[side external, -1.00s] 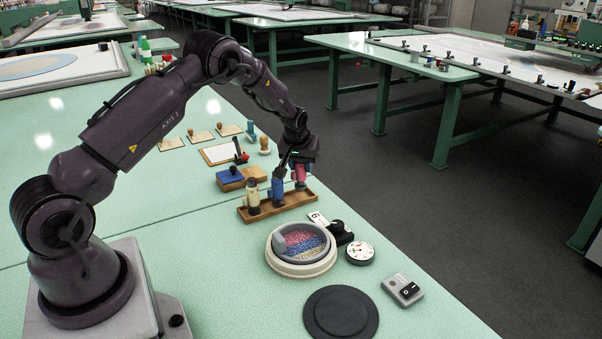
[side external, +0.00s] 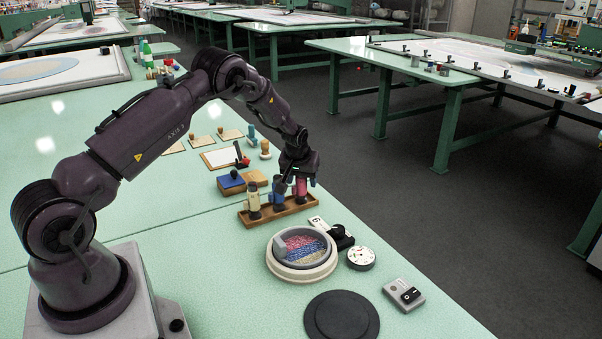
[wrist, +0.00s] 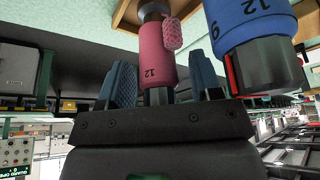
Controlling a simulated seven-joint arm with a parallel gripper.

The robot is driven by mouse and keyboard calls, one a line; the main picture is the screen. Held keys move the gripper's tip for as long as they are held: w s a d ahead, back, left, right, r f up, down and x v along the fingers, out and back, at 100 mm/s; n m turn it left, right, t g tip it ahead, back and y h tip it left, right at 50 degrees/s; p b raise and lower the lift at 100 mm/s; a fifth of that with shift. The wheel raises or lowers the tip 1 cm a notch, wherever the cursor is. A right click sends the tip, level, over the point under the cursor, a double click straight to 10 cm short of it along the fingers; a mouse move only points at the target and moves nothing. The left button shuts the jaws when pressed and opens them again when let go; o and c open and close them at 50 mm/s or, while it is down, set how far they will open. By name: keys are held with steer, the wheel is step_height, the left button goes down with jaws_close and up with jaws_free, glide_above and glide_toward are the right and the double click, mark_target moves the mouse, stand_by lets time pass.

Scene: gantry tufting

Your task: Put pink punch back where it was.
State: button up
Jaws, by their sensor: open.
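The pink punch (side external: 300,189) stands upright in the right end of the wooden rack (side external: 283,213). It also shows in the wrist view (wrist: 154,58), with the number 12 and a pink textured side knob. My gripper (side external: 298,181) is open around its upper part, one finger on each side. In the wrist view my gripper (wrist: 163,82) shows gaps between the fingers and the punch. The blue punch (side external: 277,190) stands close to its left in the rack, and the cream punch (side external: 253,197) is at the left end. The pink punch's foot is partly hidden.
A round tray of coloured beads (side external: 303,246) sits in front of the rack. A black-and-white tool (side external: 335,232), a white round dial (side external: 360,258) and a black disc (side external: 341,315) lie nearby. A blue pad on a wooden block (side external: 232,179) is behind.

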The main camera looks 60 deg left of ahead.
steer(key=s+d+r+m+h, duration=0.1)
steer(key=s+d+r, duration=0.2)
steer(key=d+r, duration=0.35)
steer(key=s+d+r+m+t, duration=0.1)
steer(key=s+d+r, duration=0.25)
steer(key=r, duration=0.65)
steer(key=s+d+r+m+h, duration=0.1)
steer(key=s+d+r, duration=0.3)
steer(key=r, duration=0.4)
steer(key=s+d+r+m, duration=0.2)
steer(key=s+d, duration=0.4)
steer(key=s, duration=0.4)
steer(key=s+d+r+m+t+h, duration=0.1)
steer(key=s+d+r+m, duration=0.2)
steer(key=s+d, duration=0.4)
steer(key=s+m, duration=0.1)
steer(key=s, duration=0.2)
steer(key=shift+s, duration=0.15)
